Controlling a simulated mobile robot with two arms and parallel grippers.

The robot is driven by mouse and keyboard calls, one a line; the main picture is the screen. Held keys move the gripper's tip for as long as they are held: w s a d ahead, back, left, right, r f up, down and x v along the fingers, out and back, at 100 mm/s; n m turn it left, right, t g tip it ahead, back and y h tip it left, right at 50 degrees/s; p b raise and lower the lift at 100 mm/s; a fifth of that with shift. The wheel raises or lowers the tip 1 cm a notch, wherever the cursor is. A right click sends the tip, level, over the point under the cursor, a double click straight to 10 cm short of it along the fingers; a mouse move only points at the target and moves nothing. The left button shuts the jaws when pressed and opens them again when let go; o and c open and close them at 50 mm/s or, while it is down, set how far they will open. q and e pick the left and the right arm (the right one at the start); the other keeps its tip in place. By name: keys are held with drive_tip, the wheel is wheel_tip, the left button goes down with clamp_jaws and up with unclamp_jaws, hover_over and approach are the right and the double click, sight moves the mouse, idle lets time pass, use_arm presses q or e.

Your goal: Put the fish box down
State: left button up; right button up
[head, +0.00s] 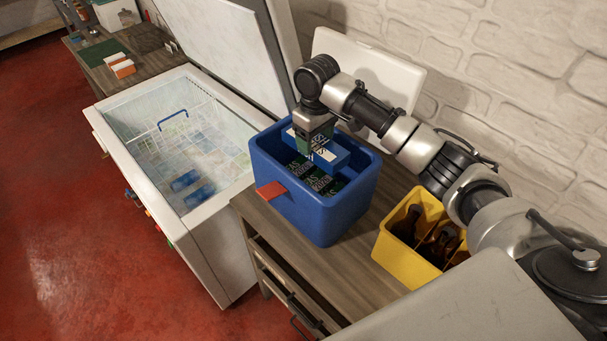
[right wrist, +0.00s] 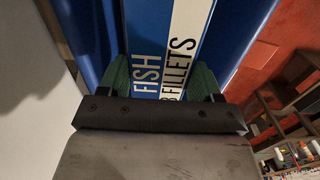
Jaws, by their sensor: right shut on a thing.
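The fish box (head: 332,153) is blue and white, and its "FISH FILLETS" print shows in the right wrist view (right wrist: 164,55). My right gripper (head: 313,150) is shut on it, with a green finger on each side of the box in the right wrist view (right wrist: 163,82). The box is at the mouth of a blue cooler (head: 335,212). Dark printed packs (head: 318,178) lie inside the cooler below it. I cannot tell whether the box touches them. My left gripper is not in view.
An open chest freezer (head: 212,237) stands left of the cooler, with wire baskets and blue packs (head: 184,180) inside. A yellow crate (head: 400,256) with dark bottles stands right of the cooler on the wooden counter (head: 335,284). Orange-and-white boxes (head: 122,68) lie on the far counter.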

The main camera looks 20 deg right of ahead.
sight(315, 140)
drive_tip(key=shift+w+f+b, duration=0.2)
drive_tip(key=shift+f+b, duration=0.1)
drive_tip(key=shift+f, duration=0.6)
drive_tip(key=shift+s+f+b, duration=0.1)
drive_tip(key=shift+f+b, duration=0.35)
drive_tip(key=shift+f, duration=0.35)
wheel_tip(315, 140, down, 5)
drive_tip(key=shift+f+p, duration=0.2)
drive_tip(key=shift+p, duration=0.65)
wheel_tip(315, 140, down, 4)
drive_tip(key=shift+r+p, duration=0.1)
drive_tip(key=shift+p, duration=0.3)
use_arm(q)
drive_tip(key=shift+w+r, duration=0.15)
use_arm(e)
drive_tip(key=shift+f, duration=0.25)
drive_tip(key=o, duration=1.1)
drive_tip(key=shift+f, duration=0.1)
